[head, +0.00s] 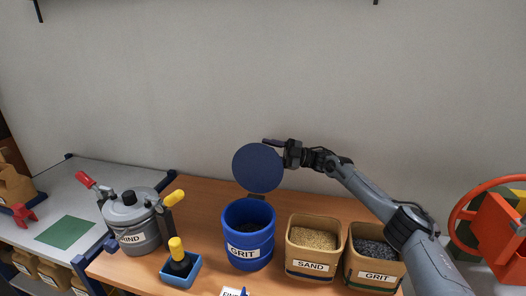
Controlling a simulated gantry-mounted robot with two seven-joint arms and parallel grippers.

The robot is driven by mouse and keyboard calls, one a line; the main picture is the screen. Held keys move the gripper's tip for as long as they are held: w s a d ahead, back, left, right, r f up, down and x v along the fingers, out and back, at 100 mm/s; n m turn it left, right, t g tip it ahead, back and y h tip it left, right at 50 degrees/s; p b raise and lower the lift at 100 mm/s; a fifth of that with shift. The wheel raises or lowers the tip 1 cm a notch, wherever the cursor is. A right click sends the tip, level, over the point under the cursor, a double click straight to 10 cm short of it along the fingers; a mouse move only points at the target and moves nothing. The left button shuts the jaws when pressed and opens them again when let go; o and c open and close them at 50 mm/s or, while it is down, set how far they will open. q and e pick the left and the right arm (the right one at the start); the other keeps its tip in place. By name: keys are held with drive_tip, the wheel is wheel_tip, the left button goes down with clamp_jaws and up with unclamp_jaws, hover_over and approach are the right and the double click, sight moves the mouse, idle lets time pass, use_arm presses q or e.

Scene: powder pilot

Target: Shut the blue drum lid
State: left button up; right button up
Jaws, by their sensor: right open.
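The blue drum (248,250) labelled GRIT stands upright on the wooden table, its top uncovered and dark contents inside. Its round blue lid (257,168) stands raised, close to upright, above the back rim of the drum. My right gripper (279,147) is at the upper right edge of the lid, with its arm coming in from the right. It is open; part of it is behind or beside the lid, and I cannot tell whether it touches. My left gripper is not in view.
Right of the drum stand a SAND bin (313,246) and a GRIT bin (375,258). Left are a grey lidded pot (137,224) and a blue holder (180,270) with a yellow-handled tool. A red wheel (492,222) is at far right. The space above the drum is clear.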

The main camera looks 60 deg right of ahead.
drive_tip(key=shift+x, duration=1.1)
clamp_jaws()
